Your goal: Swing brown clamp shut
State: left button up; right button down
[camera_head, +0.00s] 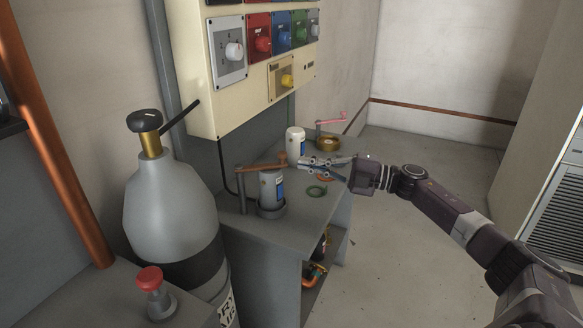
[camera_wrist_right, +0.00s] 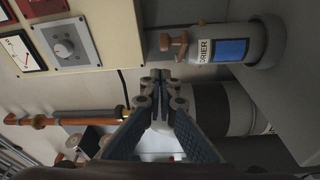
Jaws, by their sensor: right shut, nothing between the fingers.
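The brown clamp (camera_head: 262,168) is a bar on a thin upright post, reaching over the top of a grey canister (camera_head: 271,190). The canister stands in a round grey holder on the grey bench. In the right wrist view the canister (camera_wrist_right: 215,45) reads "DRIER" with a blue panel, and a brown clamp part (camera_wrist_right: 178,42) is at its top end. My right gripper (camera_head: 302,161) is shut and empty, just right of the clamp's free end; contact cannot be told. Its shut fingers also show in the right wrist view (camera_wrist_right: 160,78). My left gripper is not in view.
A cream control panel (camera_head: 235,95) hangs above. A large grey gas cylinder (camera_head: 170,210) stands at left. Floor at right is clear.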

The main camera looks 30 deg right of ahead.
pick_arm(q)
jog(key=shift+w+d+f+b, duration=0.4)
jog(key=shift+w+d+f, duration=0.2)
pick_arm(e)
jog(key=v, duration=0.3)
jog(key=shift+d+r, duration=0.25)
jog(key=shift+d, duration=0.3)
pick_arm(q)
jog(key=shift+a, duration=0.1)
